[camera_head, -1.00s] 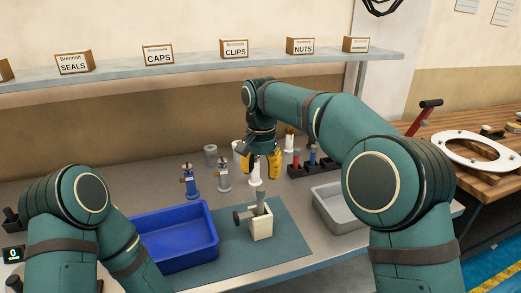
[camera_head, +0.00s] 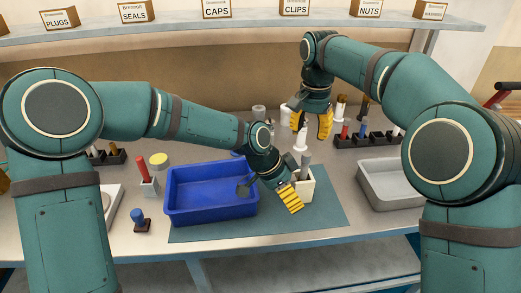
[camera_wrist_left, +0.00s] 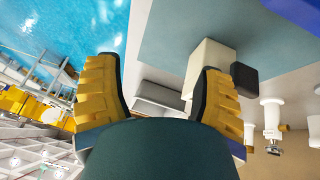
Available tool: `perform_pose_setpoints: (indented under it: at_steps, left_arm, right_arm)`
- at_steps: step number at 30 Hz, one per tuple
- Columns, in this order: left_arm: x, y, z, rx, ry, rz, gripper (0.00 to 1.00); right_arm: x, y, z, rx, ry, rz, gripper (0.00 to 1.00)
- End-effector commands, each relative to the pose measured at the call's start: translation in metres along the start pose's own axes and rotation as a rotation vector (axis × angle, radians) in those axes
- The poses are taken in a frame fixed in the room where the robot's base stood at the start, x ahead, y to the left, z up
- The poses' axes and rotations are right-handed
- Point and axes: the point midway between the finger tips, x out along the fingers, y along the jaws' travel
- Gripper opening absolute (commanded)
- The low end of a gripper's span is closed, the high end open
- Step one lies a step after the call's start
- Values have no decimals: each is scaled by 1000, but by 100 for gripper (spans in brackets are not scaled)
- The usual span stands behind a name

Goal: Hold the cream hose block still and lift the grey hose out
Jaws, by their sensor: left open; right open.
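The cream hose block (camera_head: 307,188) stands on the teal mat (camera_head: 330,210), right of the blue tray. The grey hose (camera_head: 306,160) rises upright from its top. My left gripper (camera_head: 287,198) is open at the block's left front, covering part of it. My right gripper (camera_head: 311,122) is open, pointing down, above and behind the hose.
The blue tray (camera_head: 172,206) lies under my left forearm. A grey tray (camera_head: 372,197) stands right of the mat. A dark rack (camera_head: 350,143) with coloured parts and white fittings (camera_head: 300,137) stand behind. A red-topped post (camera_head: 145,170) and blue knob (camera_head: 138,216) are left.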

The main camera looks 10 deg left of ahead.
Motion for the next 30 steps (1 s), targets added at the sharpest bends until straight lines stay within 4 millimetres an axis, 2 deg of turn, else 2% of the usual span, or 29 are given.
perform_pose_setpoints:
  at_steps: [1, 3, 6, 9, 13, 16, 20, 30]
  left_arm:
    - [-20, -18, -3, 33, -8, -28, 69]
    - [-45, -37, -4, 79, -26, -55, 69]
    - [-74, -56, -3, 129, -52, -84, 69]
    - [-94, -68, -1, 160, -72, -100, 69]
    - [-106, -75, 0, 180, -85, -111, 69]
    - [-103, -76, 1, 184, -89, -110, 69]
    - [-86, -77, 3, 184, -89, -108, 69]
    - [-25, -84, 7, 183, -89, -107, 69]
  right_arm:
    - [0, 0, 0, 0, 0, 0, 46]
    - [0, 0, 0, 0, 0, 0, 46]
    - [0, 0, 0, 0, 0, 0, 46]
    - [0, 0, 0, 0, 0, 0, 46]
    - [0, 0, 0, 0, 0, 0, 46]
    - [0, 0, 0, 0, 0, 0, 46]
    - [0, 0, 0, 0, 0, 0, 46]
    - [0, 0, 0, 0, 0, 0, 46]
